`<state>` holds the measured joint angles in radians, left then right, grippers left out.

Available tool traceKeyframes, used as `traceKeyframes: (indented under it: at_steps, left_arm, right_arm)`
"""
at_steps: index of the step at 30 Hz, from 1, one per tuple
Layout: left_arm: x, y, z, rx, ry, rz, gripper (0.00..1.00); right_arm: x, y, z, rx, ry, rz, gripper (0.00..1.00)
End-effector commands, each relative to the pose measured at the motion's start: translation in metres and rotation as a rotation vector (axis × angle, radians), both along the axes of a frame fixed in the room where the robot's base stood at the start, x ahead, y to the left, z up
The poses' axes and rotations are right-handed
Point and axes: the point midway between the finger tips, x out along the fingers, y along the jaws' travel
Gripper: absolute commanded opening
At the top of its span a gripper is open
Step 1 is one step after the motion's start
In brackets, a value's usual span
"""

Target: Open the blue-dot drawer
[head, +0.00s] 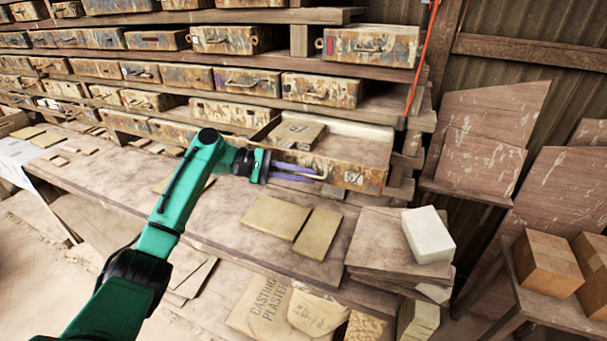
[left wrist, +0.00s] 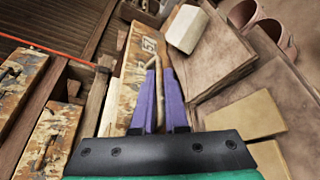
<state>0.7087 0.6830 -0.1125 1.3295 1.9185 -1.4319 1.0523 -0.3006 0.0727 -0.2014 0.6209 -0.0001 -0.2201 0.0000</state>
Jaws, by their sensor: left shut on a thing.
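A weathered drawer (head: 352,178) in the lower row is pulled out from the rack, with its inside showing. A number is marked on its front, and I cannot make out a blue dot on it. My left gripper (head: 318,174) reaches in from the left, its purple fingers shut on the handle of this drawer. The fingers and handle hide part of the front. My right gripper is not in view.
A flat block (head: 297,134) lies in the open drawer. Below it, the bench (head: 235,215) holds two tan tiles (head: 276,217), stacked boards (head: 378,245) and a white block (head: 428,235). Other closed drawers (head: 370,46) fill the shelves above. Wooden blocks stand at the right.

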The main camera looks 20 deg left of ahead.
Motion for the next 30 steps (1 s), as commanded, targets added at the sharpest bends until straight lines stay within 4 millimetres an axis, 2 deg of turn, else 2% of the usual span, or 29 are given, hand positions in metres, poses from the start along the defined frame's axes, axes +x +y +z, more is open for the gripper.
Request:
traceKeyframes:
  at_steps: [1,7,8,9,22,26,30]
  left_arm:
    - [-0.002,-0.001,-0.007,0.007,0.015,-0.009,0.00]
    - [-0.002,-0.001,-0.007,0.007,0.015,-0.009,0.00]
    - [-0.002,-0.001,-0.007,0.007,0.015,-0.009,0.19]
    - [-0.002,-0.001,-0.007,0.007,0.014,-0.010,0.24]
    - [-0.002,0.003,-0.003,0.004,0.004,-0.003,0.24]
    - [-0.008,0.022,-0.002,0.004,0.003,-0.002,0.24]
    - [-0.021,0.060,0.005,0.004,0.002,0.001,0.24]
  right_arm:
    - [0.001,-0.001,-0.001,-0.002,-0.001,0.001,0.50]
    - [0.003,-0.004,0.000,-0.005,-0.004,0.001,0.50]
    - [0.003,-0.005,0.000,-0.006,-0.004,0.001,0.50]
    - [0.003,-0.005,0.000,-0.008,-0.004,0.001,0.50]
    - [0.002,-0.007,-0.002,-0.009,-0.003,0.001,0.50]
    - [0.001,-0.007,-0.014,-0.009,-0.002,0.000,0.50]
    - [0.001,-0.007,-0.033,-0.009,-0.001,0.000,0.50]
